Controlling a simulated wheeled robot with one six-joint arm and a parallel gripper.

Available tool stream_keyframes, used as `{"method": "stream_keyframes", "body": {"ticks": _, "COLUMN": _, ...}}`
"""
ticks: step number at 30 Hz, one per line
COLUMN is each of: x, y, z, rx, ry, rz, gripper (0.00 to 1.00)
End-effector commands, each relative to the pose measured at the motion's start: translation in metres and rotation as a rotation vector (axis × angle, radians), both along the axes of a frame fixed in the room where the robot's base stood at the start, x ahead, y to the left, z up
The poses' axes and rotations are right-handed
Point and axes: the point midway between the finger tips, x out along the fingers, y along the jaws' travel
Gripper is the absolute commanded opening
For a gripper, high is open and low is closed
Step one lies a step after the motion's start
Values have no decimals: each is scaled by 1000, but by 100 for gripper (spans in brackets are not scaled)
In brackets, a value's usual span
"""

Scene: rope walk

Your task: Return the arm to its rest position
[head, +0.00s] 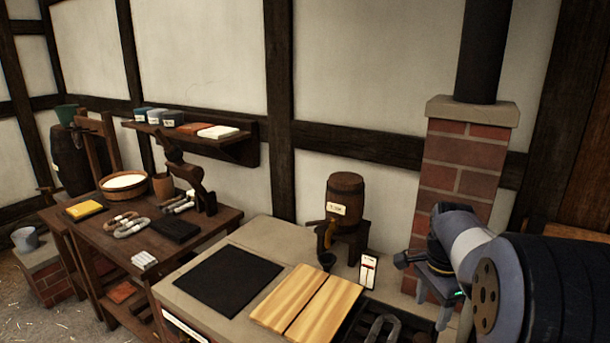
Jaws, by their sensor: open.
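My arm comes in from the right edge of the head view, its large dark joint close to the camera. My gripper (432,302) hangs at the arm's end, fingers pointing down, in front of the brick chimney's lower part. Its two fingers are apart, and I see nothing between them. It is to the right of the small white card (368,271) on the stone-topped counter. The arm's joint hides the counter's right end.
The counter (190,294) bears a black mat (231,283), wooden boards (309,303) and a small barrel (345,196) on a stand. The brick chimney (452,178) rises behind my gripper. A cluttered wooden workbench (105,243) stands left, below a wall shelf (190,138).

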Motion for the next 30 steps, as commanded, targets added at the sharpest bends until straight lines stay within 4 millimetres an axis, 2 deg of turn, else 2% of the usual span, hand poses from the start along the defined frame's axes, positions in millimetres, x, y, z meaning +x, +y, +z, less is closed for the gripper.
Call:
{"method": "stream_keyframes", "body": {"ticks": 15, "x": -1, "y": 0, "z": -104, "rx": 1, "ry": 3, "rz": 0, "gripper": 59}}
{"method": "stream_keyframes", "body": {"ticks": 21, "x": 0, "y": 0, "z": -124, "rx": 1, "ry": 2, "rz": 0, "gripper": 59}}
{"method": "stream_keyframes", "body": {"ticks": 30, "x": 0, "y": 0, "z": -130, "rx": 1, "ry": 2, "rz": 0, "gripper": 59}}
